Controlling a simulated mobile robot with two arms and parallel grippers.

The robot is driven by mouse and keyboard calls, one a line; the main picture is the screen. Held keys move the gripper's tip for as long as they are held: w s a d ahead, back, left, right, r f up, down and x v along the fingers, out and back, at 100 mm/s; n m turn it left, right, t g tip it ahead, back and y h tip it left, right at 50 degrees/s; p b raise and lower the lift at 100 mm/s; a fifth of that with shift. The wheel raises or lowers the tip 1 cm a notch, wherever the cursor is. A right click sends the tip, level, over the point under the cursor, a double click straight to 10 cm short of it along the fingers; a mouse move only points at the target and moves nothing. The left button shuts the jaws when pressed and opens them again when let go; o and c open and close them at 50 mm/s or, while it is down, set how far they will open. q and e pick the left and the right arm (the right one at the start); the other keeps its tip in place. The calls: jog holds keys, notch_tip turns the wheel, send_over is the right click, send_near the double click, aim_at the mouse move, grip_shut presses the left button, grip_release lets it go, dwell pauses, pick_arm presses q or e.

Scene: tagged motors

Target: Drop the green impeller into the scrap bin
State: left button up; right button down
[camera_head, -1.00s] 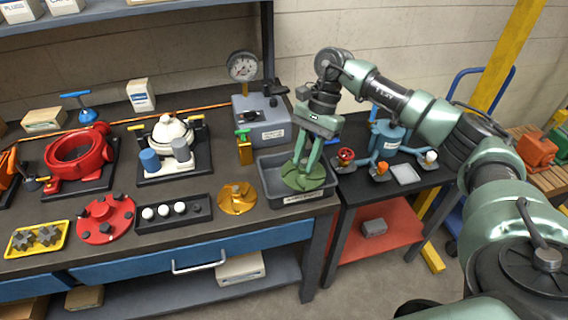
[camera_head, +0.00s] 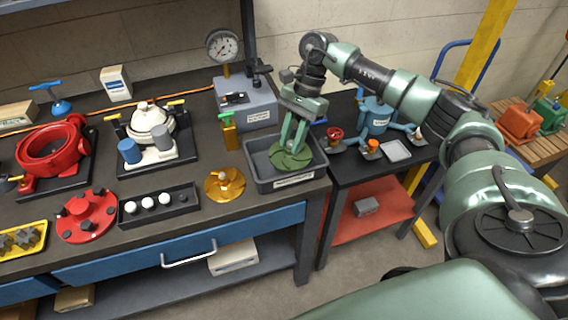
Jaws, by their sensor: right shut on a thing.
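The green impeller (camera_head: 291,160) is a flat, finned disc inside the grey scrap bin (camera_head: 292,181), near the middle of its opening. My right gripper (camera_head: 294,146) points down over the bin, its fingers shut on the impeller's hub. The lower edge of the disc is close to the bin's front wall; I cannot tell whether it touches the floor. The bin stands at the right end of the dark workbench and has a white label on its front. My left gripper is out of view.
A gold impeller (camera_head: 225,184) lies left of the bin. A grey box with a pressure gauge (camera_head: 223,45) stands behind it. A black tray of white balls (camera_head: 160,205) and a red flange (camera_head: 87,216) lie further left. A dark cart (camera_head: 377,171) with a blue pump stands right.

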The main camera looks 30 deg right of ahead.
jog(key=c, duration=1.1)
grip_release()
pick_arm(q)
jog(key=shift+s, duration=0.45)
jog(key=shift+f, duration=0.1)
pick_arm(e)
jog(key=shift+d+r, duration=0.15)
jog(key=shift+r, duration=0.2)
pick_arm(q)
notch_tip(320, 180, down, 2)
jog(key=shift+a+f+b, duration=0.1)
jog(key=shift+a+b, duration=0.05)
jog(key=shift+b, duration=1)
pick_arm(e)
jog(key=v, duration=0.7)
